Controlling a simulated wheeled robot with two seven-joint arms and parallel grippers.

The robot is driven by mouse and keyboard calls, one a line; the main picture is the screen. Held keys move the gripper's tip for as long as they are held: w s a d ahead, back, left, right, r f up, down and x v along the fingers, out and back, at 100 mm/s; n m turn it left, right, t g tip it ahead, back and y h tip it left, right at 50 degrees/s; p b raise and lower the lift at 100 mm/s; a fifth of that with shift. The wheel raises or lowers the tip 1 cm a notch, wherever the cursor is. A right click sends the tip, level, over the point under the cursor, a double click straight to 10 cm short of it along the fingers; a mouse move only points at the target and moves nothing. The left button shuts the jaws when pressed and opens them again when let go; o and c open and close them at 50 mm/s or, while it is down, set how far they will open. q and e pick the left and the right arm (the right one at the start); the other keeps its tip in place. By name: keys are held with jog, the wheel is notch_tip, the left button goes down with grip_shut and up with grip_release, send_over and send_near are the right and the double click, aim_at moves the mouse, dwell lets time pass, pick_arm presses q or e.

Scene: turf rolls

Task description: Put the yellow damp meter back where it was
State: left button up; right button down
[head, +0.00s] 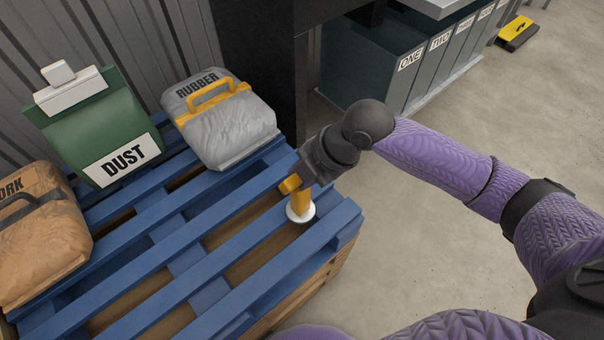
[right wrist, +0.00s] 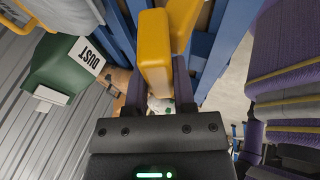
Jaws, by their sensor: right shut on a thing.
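The yellow damp meter (head: 302,201) is upright at the right end of the blue pallet (head: 205,238), with a white round disc at its lower end. My right gripper (head: 303,186) is shut on the meter from above. In the right wrist view, the yellow meter (right wrist: 154,55) fills the space by the fingers of the right gripper (right wrist: 160,88), which partly hide it. I cannot tell whether the white disc touches the slats or is just above them. My left gripper is not in view.
A grey RUBBER bag (head: 222,130), a green DUST bag (head: 97,125) and a brown bag (head: 40,245) stand along the pallet's far and left sides. Dark labelled bins (head: 385,75) stand behind the arm. A yellow-and-black object (head: 517,33) lies on the floor. The pallet's front slats are clear.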

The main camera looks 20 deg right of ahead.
jog(key=shift+c, duration=2.3)
grip_release()
